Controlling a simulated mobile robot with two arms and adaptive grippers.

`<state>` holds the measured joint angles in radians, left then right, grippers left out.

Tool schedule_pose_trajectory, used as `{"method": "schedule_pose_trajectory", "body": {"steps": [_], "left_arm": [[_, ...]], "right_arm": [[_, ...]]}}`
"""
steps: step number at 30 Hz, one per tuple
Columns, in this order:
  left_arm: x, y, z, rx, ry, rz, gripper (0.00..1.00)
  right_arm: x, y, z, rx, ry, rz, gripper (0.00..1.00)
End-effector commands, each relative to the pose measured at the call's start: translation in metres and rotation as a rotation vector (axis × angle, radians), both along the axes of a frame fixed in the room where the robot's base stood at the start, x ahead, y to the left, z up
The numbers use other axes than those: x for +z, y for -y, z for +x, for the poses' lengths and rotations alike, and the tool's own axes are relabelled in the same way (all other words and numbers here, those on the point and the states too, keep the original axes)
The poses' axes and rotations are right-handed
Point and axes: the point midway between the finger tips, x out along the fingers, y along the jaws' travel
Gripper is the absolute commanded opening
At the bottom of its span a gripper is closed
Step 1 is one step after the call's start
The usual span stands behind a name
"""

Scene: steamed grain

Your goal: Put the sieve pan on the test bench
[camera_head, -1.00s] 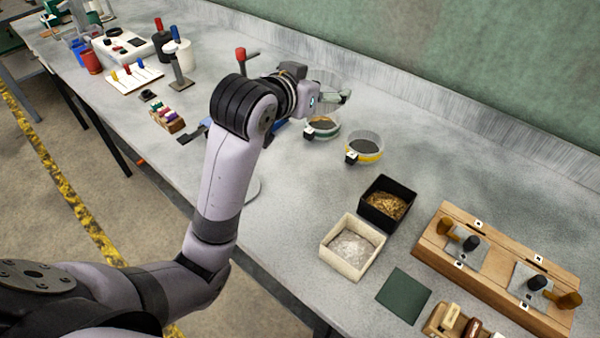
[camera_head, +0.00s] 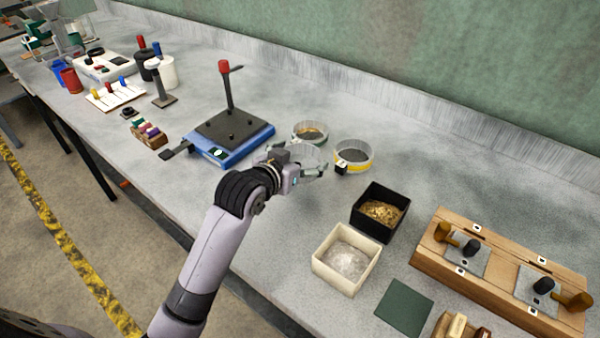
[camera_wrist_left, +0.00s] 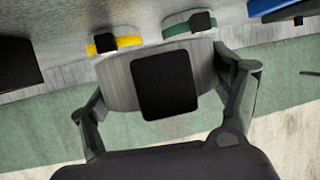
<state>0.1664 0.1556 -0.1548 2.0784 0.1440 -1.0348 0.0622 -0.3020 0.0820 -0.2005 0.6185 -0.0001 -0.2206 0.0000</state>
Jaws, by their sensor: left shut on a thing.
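A round grey-metal sieve pan (camera_head: 309,152) is held between the fingers of my left gripper (camera_head: 300,171), at the front of the two banded sieves. In the left wrist view the pan (camera_wrist_left: 120,82) shows a dark square patch facing the camera, with my left gripper's fingers (camera_wrist_left: 163,95) on both sides of its wall. The test bench (camera_head: 270,265) lies below. I cannot tell whether the pan touches it, since the hand hides the pan's lower part. My right gripper is not in view.
A green-banded sieve (camera_head: 310,132) and a yellow-banded sieve (camera_head: 354,157) stand just behind the pan. A blue shaker base (camera_head: 232,140) with a red-topped post is to the left. A black box (camera_head: 381,210) of grain and a cream box (camera_head: 346,260) stand to the right.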

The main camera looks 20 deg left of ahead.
Motion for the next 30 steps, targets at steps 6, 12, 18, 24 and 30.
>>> {"method": "schedule_pose_trajectory", "body": {"steps": [6, 12, 18, 24, 30], "left_arm": [[-0.033, 0.0, -0.001, 0.0, -0.003, 0.0, 0.22], [-0.042, 0.0, 0.0, 0.0, 0.002, 0.0, 0.22], [-0.042, 0.0, 0.0, 0.0, 0.001, 0.0, 0.22], [-0.049, 0.0, 0.0, 0.0, 0.0, 0.0, 0.22], [-0.058, 0.0, -0.001, 0.001, -0.008, 0.0, 0.22]], "right_arm": [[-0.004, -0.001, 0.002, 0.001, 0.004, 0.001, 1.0], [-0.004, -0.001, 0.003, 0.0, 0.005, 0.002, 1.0], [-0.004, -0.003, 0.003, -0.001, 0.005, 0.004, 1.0], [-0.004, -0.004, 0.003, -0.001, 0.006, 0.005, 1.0], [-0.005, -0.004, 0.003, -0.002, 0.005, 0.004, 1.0]]}}
